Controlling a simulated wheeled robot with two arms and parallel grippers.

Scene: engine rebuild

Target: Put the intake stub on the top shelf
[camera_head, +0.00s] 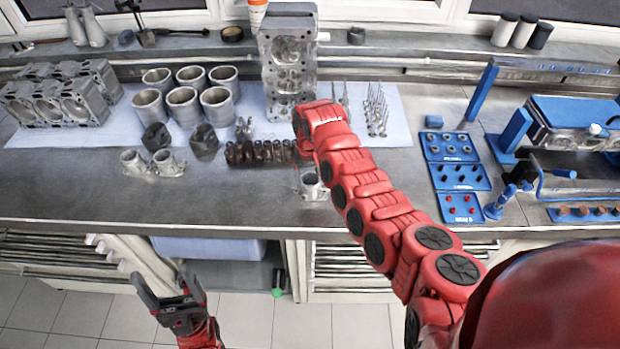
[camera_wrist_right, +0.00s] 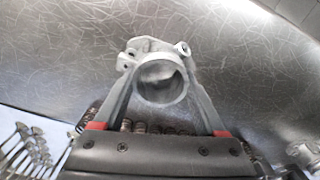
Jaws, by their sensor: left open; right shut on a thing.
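A grey metal intake stub (camera_wrist_right: 160,80) with a round bore and a flange sits between the fingers of my right gripper (camera_wrist_right: 157,72), which is shut on it. In the head view this stub (camera_head: 312,186) shows below my right wrist, at or just above the bench top; the right fingers are mostly hidden behind my red arm. Two similar stubs (camera_head: 167,163) stand together further left on the bench. My left gripper (camera_head: 162,285) is open and empty, in front of the bench over the floor. A raised ledge (camera_head: 400,47) runs along the bench's back.
Cylinder sleeves (camera_head: 182,106), a tall engine block (camera_head: 288,60), springs (camera_head: 258,152) and valves (camera_head: 376,112) crowd the bench behind the stub. Blue trays (camera_head: 460,177) and a blue fixture stand at the right. Bottles stand on the ledge. The front left bench top (camera_head: 60,180) is clear.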

